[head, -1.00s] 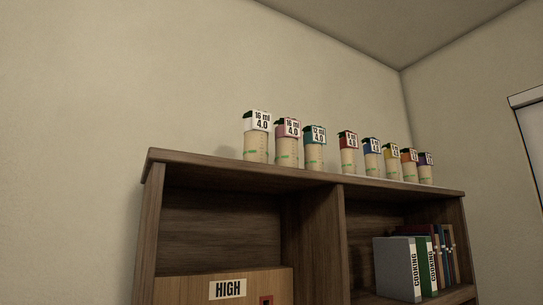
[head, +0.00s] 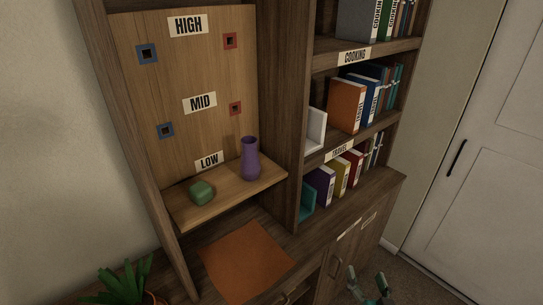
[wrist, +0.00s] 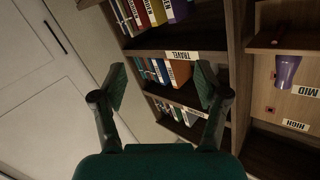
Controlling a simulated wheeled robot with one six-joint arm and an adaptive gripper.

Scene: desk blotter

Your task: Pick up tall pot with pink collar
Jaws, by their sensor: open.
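No pot with a clear pink collar can be made out. A tall purple vase (head: 250,160) with a narrower neck stands upright on the small wooden shelf (head: 228,197) under the LOW label. Its neck colour is too dark to tell apart from its body. It also shows upside down at the right of the wrist view (wrist: 286,72). My gripper (head: 368,282) is at the bottom of the head view, to the right of the vase and well apart from it. In the wrist view its green fingers (wrist: 161,85) are spread, with nothing between them.
A green blocky object (head: 201,192) sits left of the vase. The back panel (head: 190,70) has HIGH, MID and LOW labels and square holes. An orange mat (head: 245,262) lies below. Shelves of books (head: 350,170) stand right, and a plant (head: 125,287) at bottom left.

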